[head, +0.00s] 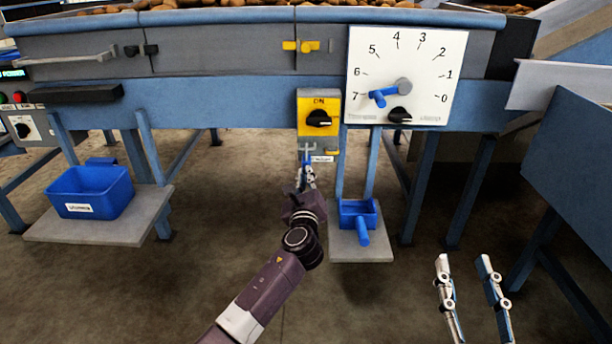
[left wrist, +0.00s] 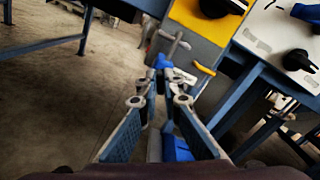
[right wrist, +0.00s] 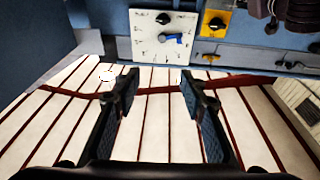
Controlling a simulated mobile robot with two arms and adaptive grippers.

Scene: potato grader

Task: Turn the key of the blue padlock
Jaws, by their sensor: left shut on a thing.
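The small blue padlock (left wrist: 160,61) is at the tips of my left gripper, below a grey hasp (left wrist: 176,44) under the yellow switch box (head: 318,104). My left gripper (head: 307,180) reaches up to it from below; its fingers (left wrist: 162,78) are closed together just under the blue body. The key is hidden between the fingertips, so its angle cannot be told. My right gripper (head: 464,262) is open and empty at lower right in the head view. In the right wrist view its fingers (right wrist: 158,78) are wide apart over slats.
A white dial panel (head: 405,75) with a blue pointer is right of the switch box. A larger blue bin (head: 90,192) is at left. Blue frame legs stand around.

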